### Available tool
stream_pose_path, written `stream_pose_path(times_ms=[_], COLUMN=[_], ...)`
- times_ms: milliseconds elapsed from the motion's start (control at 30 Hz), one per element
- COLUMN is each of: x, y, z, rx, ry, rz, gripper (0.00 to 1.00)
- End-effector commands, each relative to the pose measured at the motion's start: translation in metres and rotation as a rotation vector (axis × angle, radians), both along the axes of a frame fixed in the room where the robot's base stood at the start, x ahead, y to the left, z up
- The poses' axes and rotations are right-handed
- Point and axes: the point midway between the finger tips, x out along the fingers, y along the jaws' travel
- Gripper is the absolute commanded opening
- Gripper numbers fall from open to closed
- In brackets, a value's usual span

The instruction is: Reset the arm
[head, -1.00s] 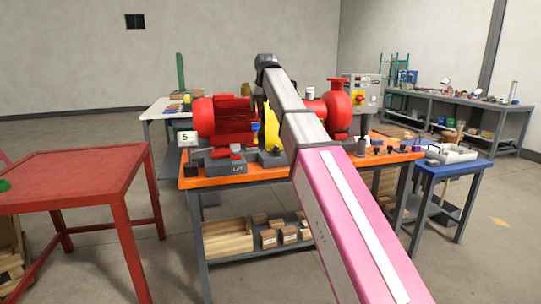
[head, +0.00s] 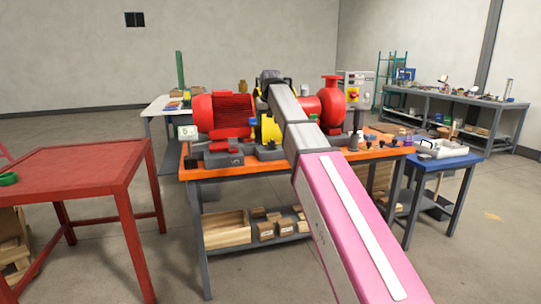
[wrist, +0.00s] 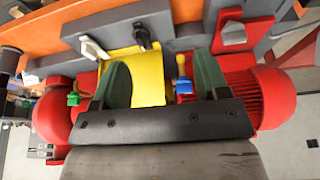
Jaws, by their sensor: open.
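My arm reaches from the lower right of the head view toward the pump skid on the orange bench (head: 225,174). Its dark wrist end (head: 270,78) is over the middle of the skid, and my fingers are hidden there. In the wrist view my gripper (wrist: 162,75) is open, its two dark green fingers apart with nothing held. The yellow guard (wrist: 148,68) shows behind and between the fingers, with a blue-handled fitting (wrist: 182,84) by the right finger. The red ribbed motor (head: 222,114) and red pump (head: 333,102) stand on either side.
A red table (head: 75,170) with a green ring (head: 8,179) stands at left. A blue table (head: 455,163) with a tray is at right. Wood blocks (head: 266,230) lie on the bench's lower shelf. Open floor shows between the red table and bench.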

Motion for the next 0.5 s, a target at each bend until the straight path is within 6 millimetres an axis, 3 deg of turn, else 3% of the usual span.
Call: stream_pose_path(times_ms=[267, 500], x=[-0.016, -0.049], y=[-0.030, -0.070], z=[-0.083, -0.188], rx=[-0.010, -0.021], ry=[0.045, 0.104], rz=[-0.031, -0.071], gripper=[0.68, 0.68])
